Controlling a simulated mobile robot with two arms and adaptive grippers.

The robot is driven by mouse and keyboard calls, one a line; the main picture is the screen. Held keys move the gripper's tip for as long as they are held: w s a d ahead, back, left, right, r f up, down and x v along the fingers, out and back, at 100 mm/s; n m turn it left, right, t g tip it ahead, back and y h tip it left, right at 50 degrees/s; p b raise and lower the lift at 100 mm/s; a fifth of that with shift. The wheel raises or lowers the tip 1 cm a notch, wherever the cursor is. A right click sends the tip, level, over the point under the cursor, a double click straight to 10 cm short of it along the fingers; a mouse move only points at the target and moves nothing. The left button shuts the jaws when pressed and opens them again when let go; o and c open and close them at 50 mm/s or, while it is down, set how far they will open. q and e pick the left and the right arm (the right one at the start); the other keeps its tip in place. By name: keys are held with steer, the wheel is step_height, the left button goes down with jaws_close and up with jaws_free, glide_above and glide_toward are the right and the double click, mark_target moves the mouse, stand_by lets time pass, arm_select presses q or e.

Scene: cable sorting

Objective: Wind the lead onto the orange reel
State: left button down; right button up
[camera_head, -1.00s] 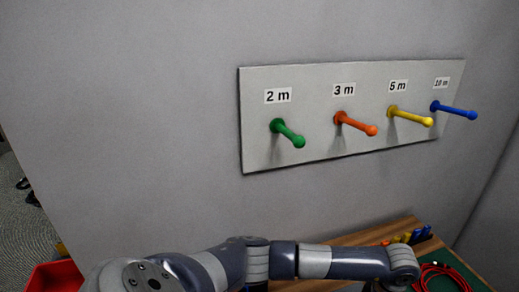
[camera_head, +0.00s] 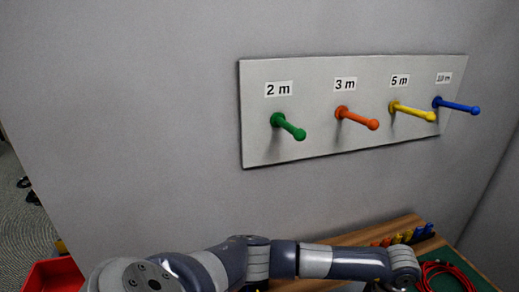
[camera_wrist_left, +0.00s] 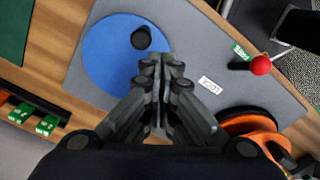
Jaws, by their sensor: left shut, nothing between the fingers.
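The orange reel (camera_wrist_left: 250,125) shows at the lower right of the left wrist view, partly hidden behind my gripper. The lead, a red cable (camera_head: 447,276), lies loosely coiled on the green mat (camera_head: 468,262) at the lower right of the head view, cut by the frame edge. My left gripper (camera_wrist_left: 163,72) is shut and empty over the grey plate, beside the blue disc (camera_wrist_left: 100,62) with its black knob (camera_wrist_left: 141,38). Whether it touches the disc I cannot tell. In the head view only my left arm shows, its gripper out of sight. My right gripper is not in view.
A red-knobbed lever (camera_wrist_left: 261,65) stands by a "FREE" label, near a "LOCK" label (camera_wrist_left: 210,85). Coloured clips (camera_head: 404,237) line the wooden bench. A wall board (camera_head: 300,155) holds labelled pegs. A red bin (camera_head: 55,277) sits lower left.

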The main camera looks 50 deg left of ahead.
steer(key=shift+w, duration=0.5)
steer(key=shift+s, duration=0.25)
arm_select(q)
steer(key=shift+f+b, duration=1.6)
steer(key=shift+f, duration=0.15)
steer(key=shift+f+b, duration=1.1)
steer(key=shift+f, duration=0.1)
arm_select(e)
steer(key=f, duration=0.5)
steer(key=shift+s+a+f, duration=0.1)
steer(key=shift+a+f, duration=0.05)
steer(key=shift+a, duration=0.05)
